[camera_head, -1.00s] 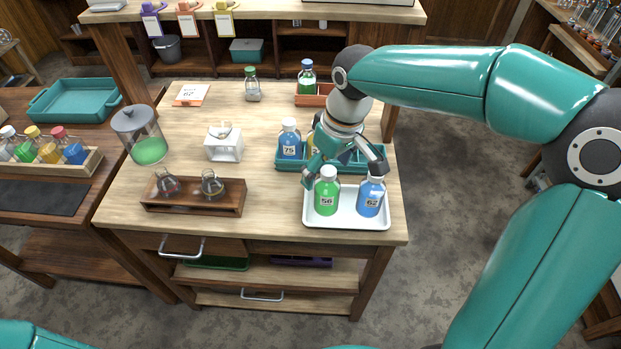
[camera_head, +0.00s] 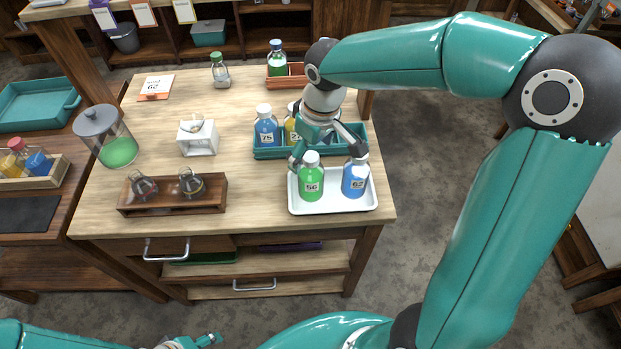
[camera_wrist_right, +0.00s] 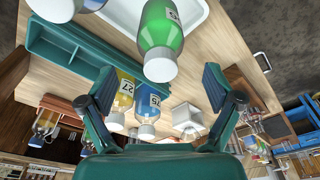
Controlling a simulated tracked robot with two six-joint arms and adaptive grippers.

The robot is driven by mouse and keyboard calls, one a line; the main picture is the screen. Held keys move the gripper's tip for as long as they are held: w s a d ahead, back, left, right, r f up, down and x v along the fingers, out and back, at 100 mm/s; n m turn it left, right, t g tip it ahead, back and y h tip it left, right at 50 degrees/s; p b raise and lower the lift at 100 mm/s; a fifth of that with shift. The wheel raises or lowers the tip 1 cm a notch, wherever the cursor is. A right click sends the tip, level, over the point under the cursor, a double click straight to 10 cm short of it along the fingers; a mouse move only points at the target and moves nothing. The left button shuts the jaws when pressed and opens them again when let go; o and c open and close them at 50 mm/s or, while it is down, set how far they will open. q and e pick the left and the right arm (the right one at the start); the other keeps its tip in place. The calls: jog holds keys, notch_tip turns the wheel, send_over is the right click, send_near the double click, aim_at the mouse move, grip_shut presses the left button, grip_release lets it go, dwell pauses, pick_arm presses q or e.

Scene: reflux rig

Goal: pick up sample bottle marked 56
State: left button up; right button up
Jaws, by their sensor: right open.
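The green sample bottle marked 56 (camera_head: 311,184) stands upright with a white cap on the white tray (camera_head: 334,207). The blue bottle marked 62 (camera_head: 354,180) stands to its right on the same tray. My right gripper (camera_head: 325,159) is open and empty, just behind bottle 56, with its fingers spread toward the tray. In the right wrist view the green bottle (camera_wrist_right: 160,32) lies ahead of the open fingers (camera_wrist_right: 160,88), apart from them. Part of my left gripper (camera_head: 206,340) shows at the bottom edge; its jaw state is unclear.
A teal rack (camera_head: 270,153) behind the tray holds bottle 75 (camera_head: 266,132) and a yellow bottle (camera_head: 291,130), close to my right gripper. A wooden flask rack (camera_head: 208,200) stands left of the tray. The tabletop between flask rack and tray is free.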

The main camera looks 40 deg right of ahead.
aim_at(309, 167)
jog(key=shift+w+f+p, duration=0.2)
jog(key=shift+f+p, duration=0.2)
jog(key=shift+f, duration=2.35)
jog(key=shift+a, duration=0.1)
jog(key=c, duration=1.3)
jog(key=shift+c, duration=1.2)
jog(key=shift+r, duration=0.2)
